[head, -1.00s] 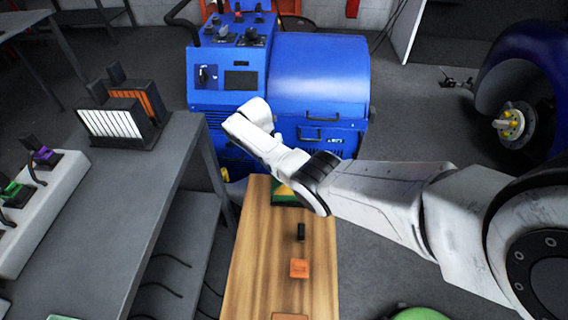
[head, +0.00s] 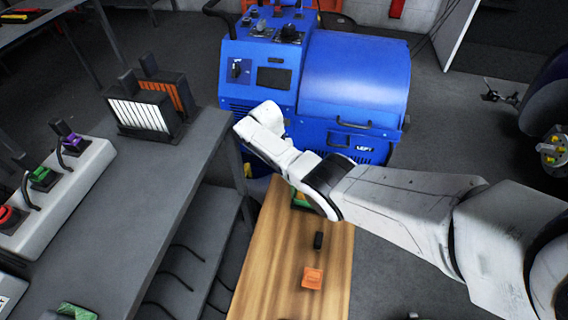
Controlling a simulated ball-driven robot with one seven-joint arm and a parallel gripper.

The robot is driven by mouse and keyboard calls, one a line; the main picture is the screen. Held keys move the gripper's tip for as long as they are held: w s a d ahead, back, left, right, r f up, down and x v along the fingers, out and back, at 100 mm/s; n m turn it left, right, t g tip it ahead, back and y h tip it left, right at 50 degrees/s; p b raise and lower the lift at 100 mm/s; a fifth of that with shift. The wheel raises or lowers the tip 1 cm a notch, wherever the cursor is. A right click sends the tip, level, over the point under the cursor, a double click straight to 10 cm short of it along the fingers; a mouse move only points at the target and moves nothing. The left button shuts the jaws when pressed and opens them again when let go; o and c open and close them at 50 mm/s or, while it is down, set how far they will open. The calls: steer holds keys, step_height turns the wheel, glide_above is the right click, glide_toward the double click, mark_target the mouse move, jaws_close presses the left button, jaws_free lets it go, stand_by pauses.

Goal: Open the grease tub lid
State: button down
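I cannot pick out a grease tub or its lid for certain. A green and yellow object (head: 299,198) lies on the wooden bench top, partly hidden behind my arm, and I cannot tell what it is. My white arm reaches in from the right across the bench, and its far visible part is in front of the blue machine. The fingers of my gripper do not show.
The wooden bench (head: 262,275) also holds a small black block (head: 318,240) and an orange block (head: 312,278). A grey table (head: 172,190) on the left carries a black rack (head: 140,115) and a white power strip (head: 62,190). The blue machine (head: 352,80) stands behind.

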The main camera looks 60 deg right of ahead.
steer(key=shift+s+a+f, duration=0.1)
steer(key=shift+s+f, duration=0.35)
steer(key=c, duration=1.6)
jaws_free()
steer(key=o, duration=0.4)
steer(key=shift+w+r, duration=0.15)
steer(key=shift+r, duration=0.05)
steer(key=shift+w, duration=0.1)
